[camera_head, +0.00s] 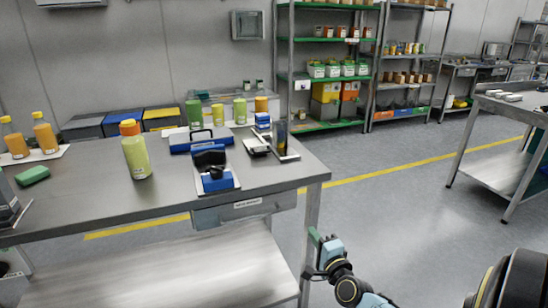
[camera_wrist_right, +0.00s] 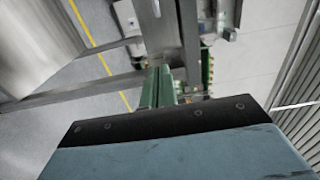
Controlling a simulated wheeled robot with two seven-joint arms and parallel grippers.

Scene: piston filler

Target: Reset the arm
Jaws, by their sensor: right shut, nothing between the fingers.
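My right arm comes in at the bottom of the head view. Its gripper (camera_head: 314,236) is in the open space just past the right end of the steel table (camera_head: 95,205), beside the table leg and below the top. In the right wrist view the green fingers (camera_wrist_right: 161,84) are together with nothing between them. My left gripper is not in the head view.
On the table stand a green bottle with an orange cap (camera_head: 136,152), a blue device (camera_head: 213,170) and a green block (camera_head: 32,175). Behind are stocked shelves (camera_head: 330,70). A second table (camera_head: 510,115) is at the right. The floor between is clear.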

